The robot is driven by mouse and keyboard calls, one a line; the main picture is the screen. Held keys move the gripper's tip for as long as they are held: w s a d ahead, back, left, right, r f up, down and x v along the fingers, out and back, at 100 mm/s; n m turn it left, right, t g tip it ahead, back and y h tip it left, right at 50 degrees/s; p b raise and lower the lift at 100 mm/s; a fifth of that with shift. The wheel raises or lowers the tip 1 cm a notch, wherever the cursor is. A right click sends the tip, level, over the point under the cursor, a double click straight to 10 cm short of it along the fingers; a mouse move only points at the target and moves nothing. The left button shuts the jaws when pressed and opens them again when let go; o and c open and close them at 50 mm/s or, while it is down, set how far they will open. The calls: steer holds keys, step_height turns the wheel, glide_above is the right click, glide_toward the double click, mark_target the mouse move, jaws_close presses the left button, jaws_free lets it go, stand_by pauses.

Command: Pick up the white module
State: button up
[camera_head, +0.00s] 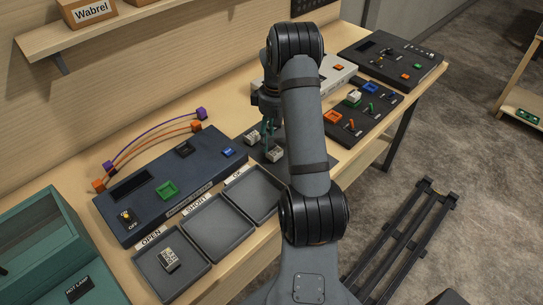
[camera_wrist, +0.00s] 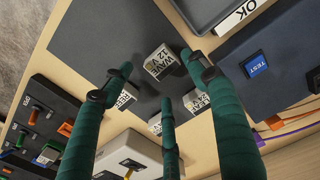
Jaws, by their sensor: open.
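Several small white modules with printed black labels sit on a dark mat (camera_wrist: 95,35). One module (camera_wrist: 158,62) shows in the wrist view between my fingertips, with space around it. Another (camera_wrist: 196,100) lies beside a finger, and two more are partly hidden behind fingers. In the head view, two modules (camera_head: 252,137) (camera_head: 276,155) show on the mat beside my gripper (camera_head: 267,132). My gripper has teal fingers, spread open and empty, above the mat; it also shows in the wrist view (camera_wrist: 160,78). My arm hides part of the mat in the head view.
A dark console (camera_head: 140,205) with cables stands left of the mat. Trays labelled OPEN, SHORT and OK line the front; the OPEN tray (camera_head: 150,281) holds a white module (camera_head: 170,260). A white device (camera_head: 335,76) and black panels (camera_head: 335,133) stand right. A teal box (camera_head: 40,230) is at left.

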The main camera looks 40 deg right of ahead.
mark_target(274, 150)
steer(key=shift+a+f, duration=0.15)
steer(key=shift+f, duration=0.45)
steer(key=shift+f+p, duration=1.15)
steer(key=shift+f, duration=1.25)
steer(key=shift+a, duration=0.1)
steer(key=shift+c, duration=1.1)
steer(key=c, duration=1)
